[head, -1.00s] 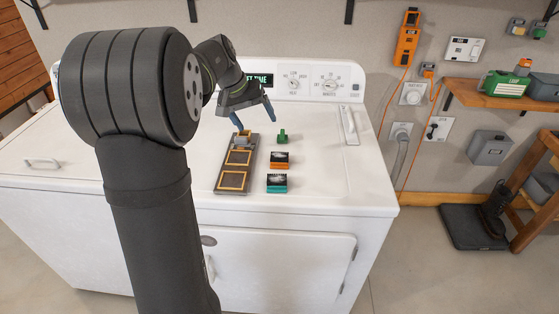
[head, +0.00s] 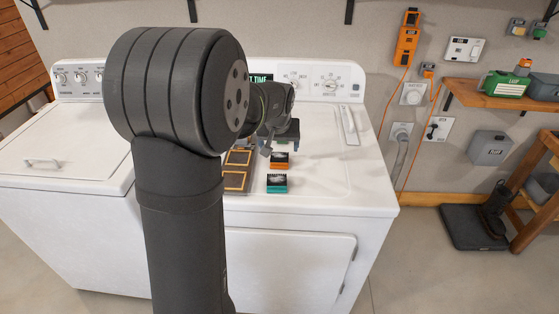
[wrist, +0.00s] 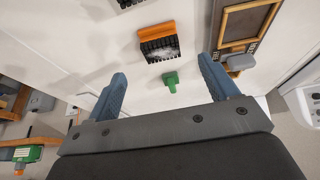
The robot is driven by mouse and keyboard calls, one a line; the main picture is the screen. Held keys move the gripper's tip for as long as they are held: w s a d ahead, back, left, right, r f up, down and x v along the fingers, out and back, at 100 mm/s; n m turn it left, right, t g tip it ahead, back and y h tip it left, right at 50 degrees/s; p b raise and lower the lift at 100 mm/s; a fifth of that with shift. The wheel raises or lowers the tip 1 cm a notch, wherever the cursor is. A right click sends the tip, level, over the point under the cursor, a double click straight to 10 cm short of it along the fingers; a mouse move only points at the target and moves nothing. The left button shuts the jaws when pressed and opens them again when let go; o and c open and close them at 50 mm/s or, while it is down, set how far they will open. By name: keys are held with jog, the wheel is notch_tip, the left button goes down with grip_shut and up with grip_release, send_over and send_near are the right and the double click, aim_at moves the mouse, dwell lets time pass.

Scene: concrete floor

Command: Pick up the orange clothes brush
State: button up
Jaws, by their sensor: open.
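The orange clothes brush (head: 280,161) lies on the white dryer top, with dark bristles facing up around a pale patch. In the wrist view the orange brush (wrist: 155,32) is ahead of the fingers, near the top middle. My gripper (wrist: 162,68) is open and empty, its blue fingers spread wide above the dryer top. A small green object (wrist: 170,79) shows between the fingers, closer to the palm than the brush.
A teal brush (head: 277,184) lies just in front of the orange one. A dark tray (head: 236,192) with orange-framed compartments lies to the left, partly hidden by my arm; a grey piece (wrist: 240,62) is at its end. The dryer top (head: 330,180) is clear to the right.

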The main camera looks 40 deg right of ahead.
aim_at(279, 156)
jog(key=shift+w+d+x, duration=0.15)
jog(key=shift+x, duration=1.9)
jog(key=shift+w+d+x, duration=0.15)
jog(key=shift+x, duration=1.9)
jog(key=shift+r, duration=0.15)
jog(key=c, duration=1.1)
jog(key=shift+r, duration=0.1)
